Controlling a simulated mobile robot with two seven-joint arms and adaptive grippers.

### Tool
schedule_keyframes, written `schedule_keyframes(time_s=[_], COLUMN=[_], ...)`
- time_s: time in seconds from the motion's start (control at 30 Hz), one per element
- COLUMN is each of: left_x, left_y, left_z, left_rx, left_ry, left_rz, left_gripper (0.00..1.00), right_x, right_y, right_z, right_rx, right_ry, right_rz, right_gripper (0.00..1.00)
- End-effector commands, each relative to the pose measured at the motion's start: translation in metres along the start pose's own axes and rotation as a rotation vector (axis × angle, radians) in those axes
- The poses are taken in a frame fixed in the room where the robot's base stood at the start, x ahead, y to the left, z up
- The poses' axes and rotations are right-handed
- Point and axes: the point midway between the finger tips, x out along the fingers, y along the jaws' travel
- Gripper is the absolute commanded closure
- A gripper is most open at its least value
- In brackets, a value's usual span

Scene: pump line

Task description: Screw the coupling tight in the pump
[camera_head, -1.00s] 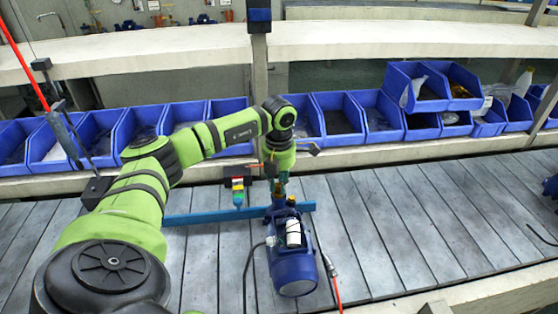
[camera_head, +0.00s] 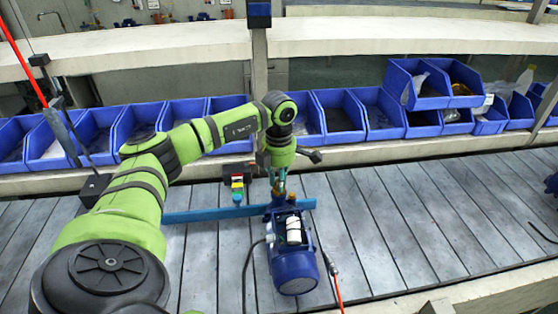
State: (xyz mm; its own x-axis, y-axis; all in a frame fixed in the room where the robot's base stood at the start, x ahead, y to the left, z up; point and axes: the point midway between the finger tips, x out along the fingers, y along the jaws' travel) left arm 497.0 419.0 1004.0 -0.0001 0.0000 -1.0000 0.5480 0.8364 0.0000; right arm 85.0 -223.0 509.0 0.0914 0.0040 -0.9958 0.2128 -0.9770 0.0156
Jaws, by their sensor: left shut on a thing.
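The blue pump (camera_head: 294,272) sits on the grey slatted bench in the middle of the view, with a white cylinder on its upper side. My left arm reaches in from the left, and my left gripper (camera_head: 278,183) points down at the pump's far end. It is shut on the small brass-coloured coupling (camera_head: 280,190) there. The coupling is mostly hidden by the fingers and is very small in the picture, so its seating cannot be told. My right gripper is not in view.
A blue bar (camera_head: 190,216) lies across the bench behind the pump. A small device with coloured parts (camera_head: 237,186) stands left of the gripper. Blue bins (camera_head: 340,116) line the shelf behind. A cable and a red-ended hose (camera_head: 336,284) flank the pump.

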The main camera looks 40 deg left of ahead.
Motion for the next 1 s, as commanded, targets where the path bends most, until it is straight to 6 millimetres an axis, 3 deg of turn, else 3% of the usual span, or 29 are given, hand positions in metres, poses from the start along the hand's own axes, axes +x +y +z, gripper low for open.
schedule_keyframes(time_s=[0.13,0.43,0.7,0.97,1.0], left_x=[0.0010,0.0008,0.0010,0.0003,0.0004], left_y=[0.0008,0.0008,0.0011,0.0010,0.0010], left_z=[-0.0012,-0.0014,-0.0013,-0.0014,-0.0014], left_rx=[0.112,0.136,0.398,0.421,0.421], left_ry=[0.003,0.003,0.003,0.003,0.003], left_rz=[0.002,0.001,0.001,0.001,0.001], left_gripper=[1.00,1.00,1.00,1.00,0.63], right_x=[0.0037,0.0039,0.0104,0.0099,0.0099], right_y=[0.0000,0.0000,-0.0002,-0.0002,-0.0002], right_z=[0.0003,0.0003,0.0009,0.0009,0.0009], right_rx=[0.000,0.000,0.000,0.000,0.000], right_ry=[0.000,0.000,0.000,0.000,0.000], right_rz=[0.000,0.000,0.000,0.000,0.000], right_gripper=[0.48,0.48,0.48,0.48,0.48])
